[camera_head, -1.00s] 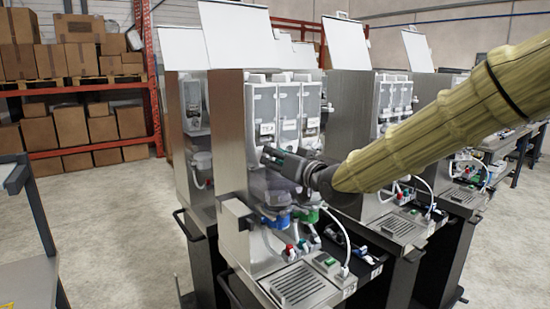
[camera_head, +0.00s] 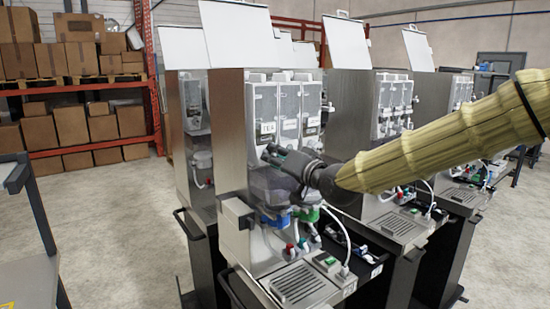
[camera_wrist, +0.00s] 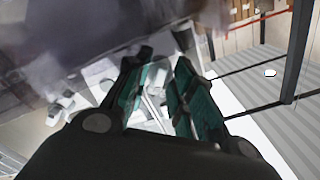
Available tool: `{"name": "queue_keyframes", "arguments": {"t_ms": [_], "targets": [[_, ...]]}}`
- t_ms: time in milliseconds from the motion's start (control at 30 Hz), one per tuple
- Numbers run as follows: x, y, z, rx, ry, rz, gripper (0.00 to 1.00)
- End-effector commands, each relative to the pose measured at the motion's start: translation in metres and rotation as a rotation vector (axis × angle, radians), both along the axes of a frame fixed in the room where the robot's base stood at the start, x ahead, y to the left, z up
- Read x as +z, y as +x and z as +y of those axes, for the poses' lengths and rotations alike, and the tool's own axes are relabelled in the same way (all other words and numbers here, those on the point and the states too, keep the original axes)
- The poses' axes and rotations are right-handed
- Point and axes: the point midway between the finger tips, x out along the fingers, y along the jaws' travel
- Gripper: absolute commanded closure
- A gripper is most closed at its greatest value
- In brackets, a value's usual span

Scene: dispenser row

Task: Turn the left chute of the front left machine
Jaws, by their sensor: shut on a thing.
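The front left machine (camera_head: 231,130) is a tall metal dispenser with an open lid and several pale canisters side by side. My gripper (camera_head: 270,153) is at its front, just below the left canister (camera_head: 263,112). The jaws are closed on a small part there, which appears to be the left chute. The fingers and the blur hide most of that chute, so its angle cannot be told. In the wrist view my gripper (camera_wrist: 157,72) shows two teal-padded fingers close together, with pale machine parts behind and between them.
Blue and green outlets (camera_head: 274,221) and a drip tray (camera_head: 297,284) sit lower on the same machine. Similar machines (camera_head: 350,110) stand close behind and to the right. A grey cart (camera_head: 30,240) is at the left edge. Open floor (camera_head: 120,230) lies between cart and machine.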

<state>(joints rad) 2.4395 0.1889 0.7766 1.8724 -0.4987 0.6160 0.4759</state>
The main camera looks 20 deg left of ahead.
Motion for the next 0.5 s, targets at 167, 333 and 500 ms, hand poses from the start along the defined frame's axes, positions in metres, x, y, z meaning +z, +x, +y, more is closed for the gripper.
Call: {"name": "queue_keyframes", "arguments": {"t_ms": [167,333,500], "targets": [[-0.0017,0.0008,-0.0010,-0.001,0.108,0.136,1.00],[-0.0023,0.0009,-0.0009,-0.001,0.208,0.264,1.00],[-0.0028,0.0010,-0.0009,-0.001,0.307,0.390,1.00]]}}
